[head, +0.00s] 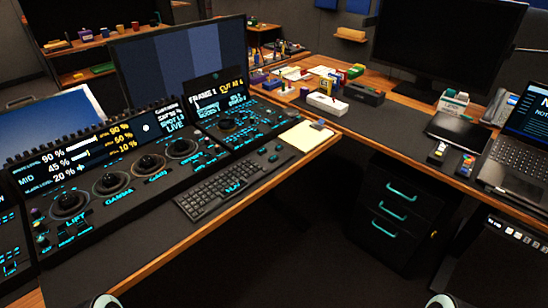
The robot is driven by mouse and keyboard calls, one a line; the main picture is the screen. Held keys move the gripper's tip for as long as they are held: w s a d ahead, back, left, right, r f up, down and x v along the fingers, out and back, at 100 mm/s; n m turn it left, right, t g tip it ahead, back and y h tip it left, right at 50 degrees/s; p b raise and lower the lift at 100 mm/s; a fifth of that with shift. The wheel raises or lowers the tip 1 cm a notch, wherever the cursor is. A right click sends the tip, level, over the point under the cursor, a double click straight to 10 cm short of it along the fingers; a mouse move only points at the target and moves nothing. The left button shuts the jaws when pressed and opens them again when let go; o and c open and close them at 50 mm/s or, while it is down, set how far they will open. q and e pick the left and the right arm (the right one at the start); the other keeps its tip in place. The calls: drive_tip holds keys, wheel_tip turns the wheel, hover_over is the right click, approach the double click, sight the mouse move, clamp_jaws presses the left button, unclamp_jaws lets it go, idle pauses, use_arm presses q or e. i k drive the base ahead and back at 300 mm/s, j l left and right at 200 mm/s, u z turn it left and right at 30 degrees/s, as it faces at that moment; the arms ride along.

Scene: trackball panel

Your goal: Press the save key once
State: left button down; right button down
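A dark trackball panel (130,194) lies along the left desk. Its trackballs include the one over LIFT (68,204), the one over GAMMA (111,181) and the one over GAIN (150,163). Small lit keys (232,125) sit on its right section below a display (217,100), and more keys (62,237) sit at its lower left. Their labels are too small to read, so I cannot tell which is the save key. Only small white rounded parts of my body show at the bottom edge. Neither gripper's fingers can be seen.
A black keyboard (232,185) lies in front of the panel, with a mouse (275,157) and a notepad (306,136) to its right. A monitor (185,62) stands behind the panel. A drawer cabinet (395,212) stands under the right desk, which holds a laptop (515,157). The floor in front is dark and open.

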sight(274, 159)
drive_tip(key=i+l+u, duration=0.1)
drive_tip(key=i+l, duration=0.2)
drive_tip(key=i+l+u, duration=0.1)
drive_tip(key=i+l, duration=0.15)
drive_tip(key=l, duration=0.2)
drive_tip(key=i+l+u, duration=0.15)
drive_tip(key=l, duration=0.25)
drive_tip(key=i+l+u, duration=0.1)
drive_tip(key=i+l, duration=0.2)
drive_tip(key=l, duration=0.15)
